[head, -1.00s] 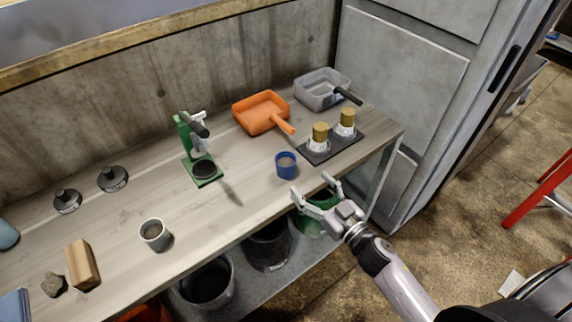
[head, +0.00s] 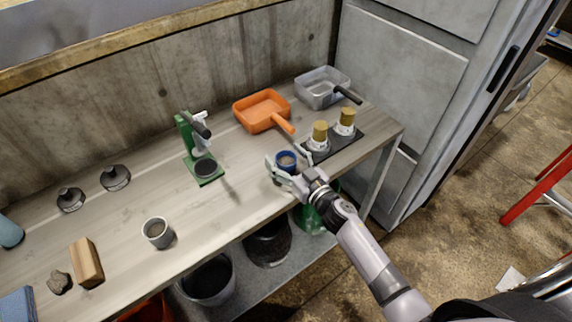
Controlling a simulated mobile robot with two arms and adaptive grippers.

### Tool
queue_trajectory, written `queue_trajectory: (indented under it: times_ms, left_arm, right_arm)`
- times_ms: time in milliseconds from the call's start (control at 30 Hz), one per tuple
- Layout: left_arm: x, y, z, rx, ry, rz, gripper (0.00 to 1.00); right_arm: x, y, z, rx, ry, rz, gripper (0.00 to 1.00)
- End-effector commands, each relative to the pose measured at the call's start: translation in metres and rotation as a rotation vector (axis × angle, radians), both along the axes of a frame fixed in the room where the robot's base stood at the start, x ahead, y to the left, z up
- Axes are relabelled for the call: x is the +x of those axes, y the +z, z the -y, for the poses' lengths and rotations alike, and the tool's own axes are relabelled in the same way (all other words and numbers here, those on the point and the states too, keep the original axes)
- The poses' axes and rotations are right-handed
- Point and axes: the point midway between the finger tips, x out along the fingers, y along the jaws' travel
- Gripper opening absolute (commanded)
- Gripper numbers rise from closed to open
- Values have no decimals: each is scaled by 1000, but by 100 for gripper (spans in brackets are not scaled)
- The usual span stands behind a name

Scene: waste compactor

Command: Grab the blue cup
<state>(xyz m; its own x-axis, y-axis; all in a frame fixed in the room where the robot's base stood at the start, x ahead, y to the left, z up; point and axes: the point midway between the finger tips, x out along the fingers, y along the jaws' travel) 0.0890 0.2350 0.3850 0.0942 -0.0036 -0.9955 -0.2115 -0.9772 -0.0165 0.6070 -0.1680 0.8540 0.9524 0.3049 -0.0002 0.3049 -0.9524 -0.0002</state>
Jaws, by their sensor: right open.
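The blue cup (head: 286,161) stands upright near the front edge of the wooden workbench, right of the middle in the head view. My right gripper (head: 285,162) is open, with one finger to the left of the cup and the other to its right. Its palm is on the near side of the cup and hides the cup's lower part. I cannot tell whether the fingers touch the cup. My left gripper does not show.
A dark tray (head: 345,143) with two gold-topped pieces stands close to the right finger. An orange pan (head: 262,108) and a grey pan (head: 322,86) lie behind. A green press (head: 203,165) and a grey cup (head: 157,232) stand to the left. Bins stand below the bench.

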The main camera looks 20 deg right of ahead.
Motion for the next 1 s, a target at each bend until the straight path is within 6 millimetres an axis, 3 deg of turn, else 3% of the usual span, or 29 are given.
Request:
queue_trajectory:
  times_ms: [100,900,1000]
  left_arm:
    - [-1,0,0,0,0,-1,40]
    - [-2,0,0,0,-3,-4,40]
    - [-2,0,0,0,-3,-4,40]
  right_arm:
    - [0,0,0,0,0,0,71]
    - [-1,0,0,0,0,-1,17]
    - [-1,0,0,0,0,0,15]
